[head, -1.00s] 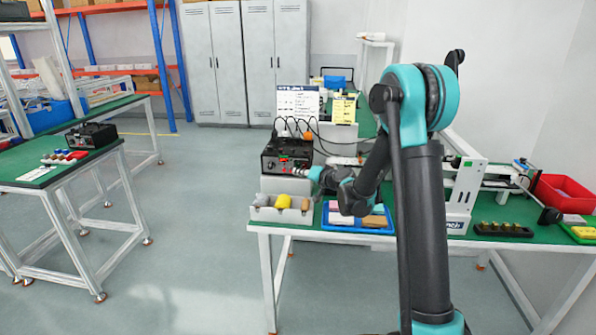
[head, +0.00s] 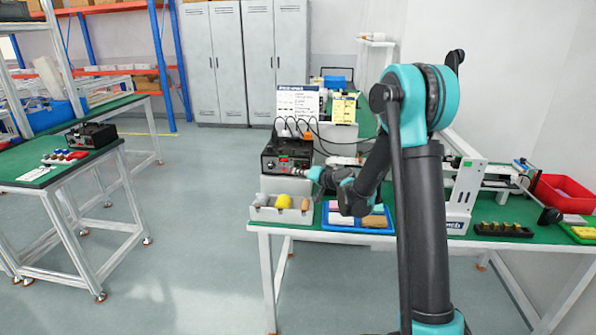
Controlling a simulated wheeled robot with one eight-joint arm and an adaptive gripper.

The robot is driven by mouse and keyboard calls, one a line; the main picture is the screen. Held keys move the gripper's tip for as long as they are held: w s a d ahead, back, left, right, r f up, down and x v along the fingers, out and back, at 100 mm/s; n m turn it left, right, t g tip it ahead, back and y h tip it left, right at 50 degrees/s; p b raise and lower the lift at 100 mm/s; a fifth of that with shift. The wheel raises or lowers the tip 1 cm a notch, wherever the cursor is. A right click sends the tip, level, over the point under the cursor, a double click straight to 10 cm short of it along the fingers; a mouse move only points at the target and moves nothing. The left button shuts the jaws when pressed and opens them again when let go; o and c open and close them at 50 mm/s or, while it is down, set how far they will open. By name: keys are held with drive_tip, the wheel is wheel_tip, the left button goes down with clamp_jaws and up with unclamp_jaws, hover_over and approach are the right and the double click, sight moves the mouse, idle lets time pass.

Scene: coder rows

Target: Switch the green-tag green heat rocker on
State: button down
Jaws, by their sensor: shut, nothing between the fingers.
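A black coder unit (head: 287,152) stands on a light block at the left end of the green-topped bench. Its front has small red-lit controls, and a small green spot (head: 284,159) shows there. Individual rockers and tags are too small to tell apart. My gripper (head: 297,171) is at the lower right of the unit's front, with its fingers shut and empty. Its tips are close to the front; I cannot tell whether they touch it.
A grey bin (head: 282,212) with several coloured pieces sits below the unit. A blue tray (head: 346,218) lies under my arm. White and yellow signs and cables stand behind the unit. Another black unit (head: 92,135) is on the left table. The floor between is clear.

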drive_tip(key=shift+w, duration=0.1)
drive_tip(key=shift+w+f, duration=0.1)
drive_tip(key=shift+w, duration=0.2)
drive_tip(key=shift+w, duration=0.35)
idle(0.8)
drive_tip(key=shift+s, duration=0.1)
drive_tip(key=shift+s, duration=0.65)
drive_tip(key=shift+s, duration=0.1)
drive_tip(key=shift+s+a+r, duration=0.1)
drive_tip(key=shift+s+r, duration=0.15)
drive_tip(key=shift+s, duration=0.95)
drive_tip(key=shift+s+r, duration=0.25)
drive_tip(key=shift+s, duration=0.95)
